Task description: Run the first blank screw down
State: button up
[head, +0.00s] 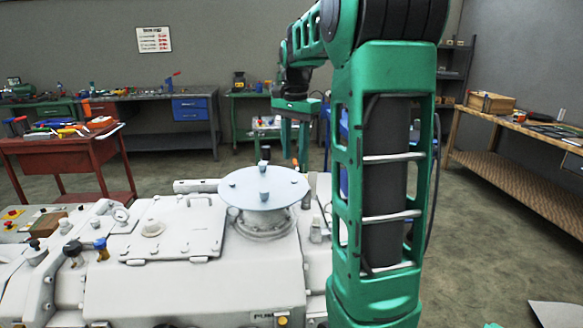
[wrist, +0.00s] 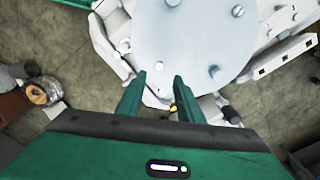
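The blank (head: 275,184) is a pale blue-grey disc on top of the white pump's round flange (head: 263,224). My gripper (head: 294,157) is open and empty, above and apart from the disc.
The white pump housing (head: 170,225) with lids and fittings fills the lower left. A red tool cart (head: 70,145) stands at the left, a grey bench (head: 160,97) behind, and a wooden bench (head: 525,125) at the right. The floor between is clear.

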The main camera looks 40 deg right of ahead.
jog(key=shift+r, duration=2.1)
jog(key=s+a+f+n, duration=0.3)
jog(key=s+f, duration=0.3)
jog(key=s, duration=0.2)
jog(key=s+a+f+n, duration=0.3)
jog(key=s+a+f, duration=0.3)
jog(key=s, duration=0.2)
jog(key=s+a+f+n, duration=0.4)
jog(key=s+a+f, duration=0.1)
jog(key=s, duration=0.3)
jog(key=shift+s+a+f, duration=0.2)
jog(key=shift+s+f, duration=0.2)
jog(key=shift+w+f, duration=0.2)
jog(key=shift+w, duration=0.4)
